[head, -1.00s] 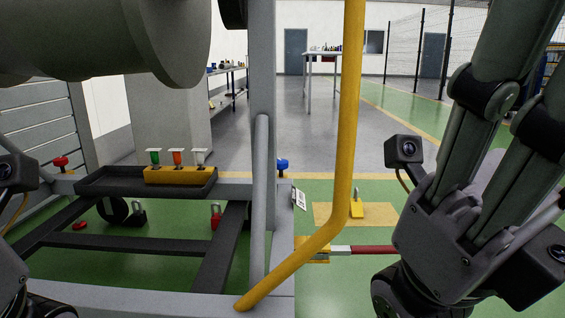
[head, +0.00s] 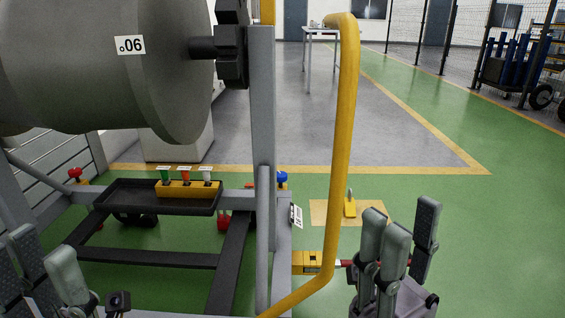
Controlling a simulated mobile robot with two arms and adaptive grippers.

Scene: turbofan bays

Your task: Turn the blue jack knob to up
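The blue jack knob (head: 282,178) sits on the grey stand frame (head: 283,245), just right of its upright post, and is partly hidden by the post. Its exact setting is too small to tell. My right gripper (head: 400,226) is at the lower right, fingers up and spread apart, with nothing between them. It is right of the yellow bent tube and well apart from the knob. My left gripper (head: 42,248) is at the lower left edge, partly cut off, its fingers apart and empty.
A yellow bent tube (head: 343,130) rises between the knob and my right gripper. A large grey engine body (head: 90,70) overhangs the left. A black tray (head: 135,197) holds a yellow block with coloured pieces. A red knob (head: 75,173) is far left. Green floor is clear at right.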

